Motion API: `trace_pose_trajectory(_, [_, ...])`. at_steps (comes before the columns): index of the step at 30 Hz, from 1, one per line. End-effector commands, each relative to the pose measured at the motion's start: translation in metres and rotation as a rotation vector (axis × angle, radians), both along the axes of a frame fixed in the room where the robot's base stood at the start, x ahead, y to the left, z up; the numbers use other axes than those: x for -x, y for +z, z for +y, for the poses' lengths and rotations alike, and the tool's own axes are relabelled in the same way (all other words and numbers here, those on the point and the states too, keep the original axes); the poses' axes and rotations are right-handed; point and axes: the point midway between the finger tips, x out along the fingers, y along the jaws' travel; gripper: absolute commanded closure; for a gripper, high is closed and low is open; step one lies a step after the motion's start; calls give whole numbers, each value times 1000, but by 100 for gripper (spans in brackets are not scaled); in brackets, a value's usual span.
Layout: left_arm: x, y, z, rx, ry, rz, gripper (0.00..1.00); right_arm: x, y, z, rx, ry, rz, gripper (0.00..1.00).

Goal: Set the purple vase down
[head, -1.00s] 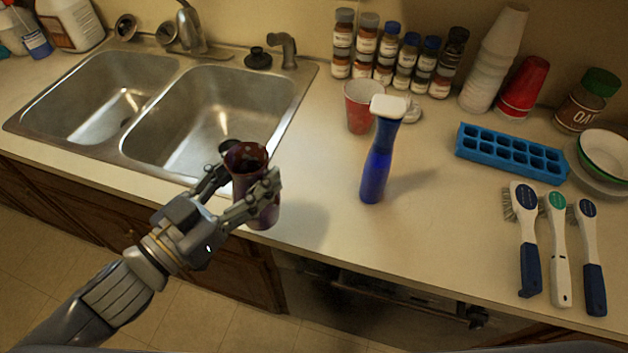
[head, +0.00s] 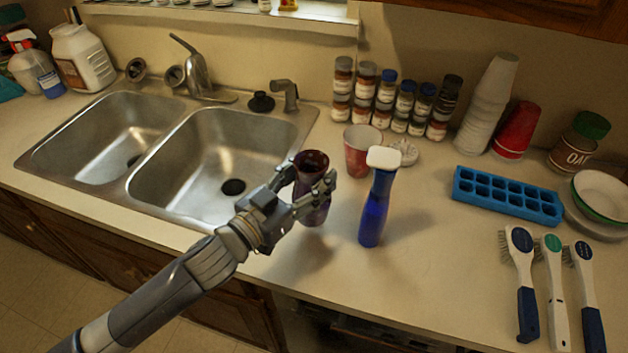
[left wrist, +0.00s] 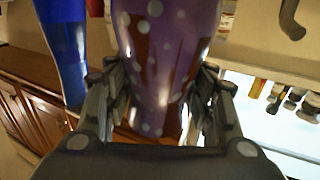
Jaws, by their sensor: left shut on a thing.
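The purple vase (head: 312,172) is upright in my left gripper (head: 304,196), over the counter just right of the sink. The gripper's fingers are shut around its sides. In the left wrist view the vase (left wrist: 165,50) has pale dots and reddish-brown patches and fills the space between the fingers (left wrist: 160,105). I cannot tell whether its base touches the counter; the gripper and arm hide part of it. My right gripper is not in view.
A blue bottle with a white top (head: 375,205) stands close to the right of the vase. A red cup (head: 360,150) is behind. The double sink (head: 205,150) lies left. Bare counter (head: 430,250) stretches between the bottle and several brushes (head: 553,285).

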Motion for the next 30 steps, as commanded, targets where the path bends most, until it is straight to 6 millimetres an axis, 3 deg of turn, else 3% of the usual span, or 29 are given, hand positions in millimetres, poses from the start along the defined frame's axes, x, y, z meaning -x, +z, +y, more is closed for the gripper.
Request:
trace_pose_trajectory(4, [-11, 3, -9, 3, -2, -5, 100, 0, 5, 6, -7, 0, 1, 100])
trace_pose_trajectory(7, [-9, -19, -7, 1, 0, 5, 100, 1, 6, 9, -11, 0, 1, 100])
trace_pose_trajectory(12, [-9, -34, -7, 3, -1, -2, 100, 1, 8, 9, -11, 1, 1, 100])
trace_pose_trajectory(23, [-9, -39, -7, 3, -1, -2, 100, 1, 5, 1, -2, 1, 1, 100])
trace_pose_trajectory(24, [-9, -40, -6, 1, 0, 1, 43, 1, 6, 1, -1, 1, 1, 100])
trace_pose_trajectory(26, [-9, -39, -6, 1, 0, 1, 29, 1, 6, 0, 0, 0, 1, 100])
trace_pose_trajectory(30, [-9, -39, -6, 1, 0, 1, 29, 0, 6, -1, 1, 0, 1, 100])
